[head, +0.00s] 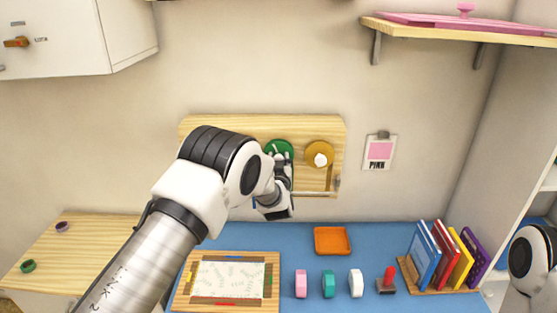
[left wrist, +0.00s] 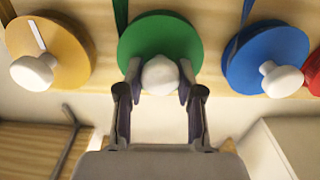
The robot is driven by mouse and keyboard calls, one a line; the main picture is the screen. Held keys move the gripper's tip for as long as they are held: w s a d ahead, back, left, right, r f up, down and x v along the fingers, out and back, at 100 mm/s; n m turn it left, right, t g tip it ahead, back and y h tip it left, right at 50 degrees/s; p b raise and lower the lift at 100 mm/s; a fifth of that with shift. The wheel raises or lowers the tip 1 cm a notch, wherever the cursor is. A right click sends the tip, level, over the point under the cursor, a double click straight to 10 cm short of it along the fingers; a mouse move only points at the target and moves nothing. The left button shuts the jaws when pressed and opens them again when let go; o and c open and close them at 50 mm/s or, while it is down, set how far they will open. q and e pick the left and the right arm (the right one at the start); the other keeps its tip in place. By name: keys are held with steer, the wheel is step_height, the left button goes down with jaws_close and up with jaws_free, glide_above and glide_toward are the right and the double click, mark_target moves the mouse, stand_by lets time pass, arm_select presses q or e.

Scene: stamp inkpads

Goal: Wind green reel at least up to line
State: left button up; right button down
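The green reel (head: 279,149) is mounted on a wooden wall board (head: 336,130), partly hidden by my left arm in the head view. In the left wrist view the green reel (left wrist: 160,38) shows its white round knob (left wrist: 160,75) at the picture's lower edge of the disc. My left gripper (left wrist: 160,78) has one finger on each side of this knob, and both fingers appear to touch it. The line is not clear in either view. My right gripper is out of view.
A yellow reel (head: 319,152) sits beside the green one; a blue reel (left wrist: 262,56) and part of a red one show in the left wrist view. Below, the blue table holds an orange tray (head: 332,240), several stamps and books (head: 424,254). A shelf (head: 470,32) juts out upper right.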

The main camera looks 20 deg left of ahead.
arm_select(q)
steer(key=shift+f+n+b, duration=0.1)
steer(key=shift+n+b, duration=0.2)
steer(key=shift+b, duration=0.3)
steer(key=n+b, duration=0.4)
steer(key=b, duration=0.1)
steer(key=n+b, duration=0.3)
steer(key=b, duration=0.3)
steer(key=n+b, duration=0.4)
steer(key=b, duration=0.1)
steer(key=shift+a+f+n, duration=0.2)
steer(key=shift+f+n, duration=0.1)
steer(key=n+b, duration=1.2)
steer(key=b, duration=0.4)
steer(key=shift+n, duration=0.4)
steer(key=n+b, duration=0.3)
steer(key=shift+r, duration=0.1)
steer(key=shift+d+r+n+b, duration=0.1)
steer(key=shift+n+b, duration=0.7)
steer(key=shift+n, duration=0.8)
